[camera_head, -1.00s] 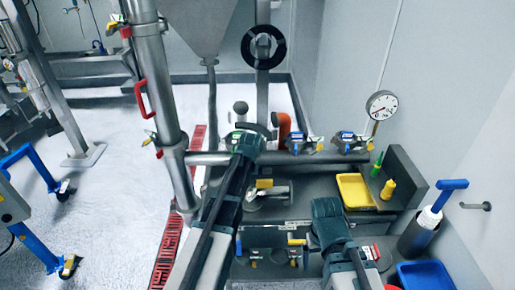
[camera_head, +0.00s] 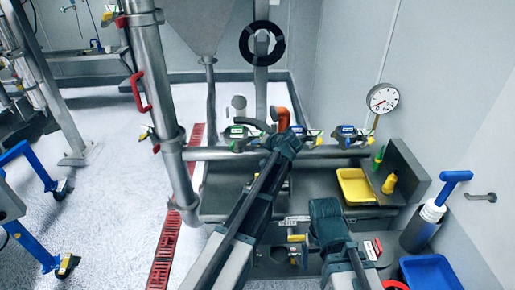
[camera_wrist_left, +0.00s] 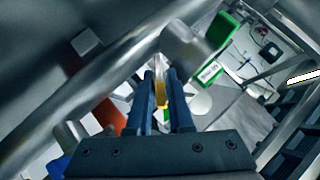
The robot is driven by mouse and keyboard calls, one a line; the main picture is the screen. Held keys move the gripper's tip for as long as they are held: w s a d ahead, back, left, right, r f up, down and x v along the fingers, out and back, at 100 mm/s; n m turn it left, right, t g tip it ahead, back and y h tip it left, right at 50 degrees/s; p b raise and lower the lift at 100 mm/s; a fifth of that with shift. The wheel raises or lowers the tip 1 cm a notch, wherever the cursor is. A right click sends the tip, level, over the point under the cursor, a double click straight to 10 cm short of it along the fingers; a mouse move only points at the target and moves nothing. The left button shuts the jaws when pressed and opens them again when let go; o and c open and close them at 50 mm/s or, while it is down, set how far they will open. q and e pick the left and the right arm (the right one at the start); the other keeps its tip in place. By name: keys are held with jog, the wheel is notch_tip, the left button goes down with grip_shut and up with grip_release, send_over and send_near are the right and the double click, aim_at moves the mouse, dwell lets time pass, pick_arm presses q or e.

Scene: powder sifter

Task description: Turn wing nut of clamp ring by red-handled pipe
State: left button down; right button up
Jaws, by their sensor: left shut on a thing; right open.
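My left gripper (camera_head: 284,140) reaches over the horizontal pipe (camera_head: 225,153), close to the green and blue fittings and the orange elbow (camera_head: 283,116). In the left wrist view, its fingers are shut on a small yellow piece (camera_wrist_left: 161,97); I cannot tell whether it is the wing nut. The steel pipe with the red handle (camera_head: 139,92) stands at the left. Its clamp ring with small yellow and red parts (camera_head: 148,134) shows above the pipe junction. My right gripper (camera_head: 327,207) is open, lower down in front of the bench; its fingertips are hard to make out.
A green-marked fitting (camera_head: 237,132) and a blue-marked fitting (camera_head: 346,133) sit along the horizontal pipe. A yellow tray (camera_head: 345,199), a gauge (camera_head: 382,98) and a blue bin (camera_head: 407,286) are to the right.

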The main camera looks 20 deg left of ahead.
pick_arm(q)
jog(key=shift+y+b, duration=0.3)
jog(key=shift+y, duration=0.1)
dwell(0.3)
jog(key=c, duration=0.9)
grip_release()
jog(key=shift+c, duration=0.2)
jog(key=p+v, duration=0.7)
jog(key=v, duration=0.7)
jog(key=shift+d+f+m, duration=0.1)
jog(key=shift+f+m, duration=0.05)
jog(key=shift+m, duration=0.15)
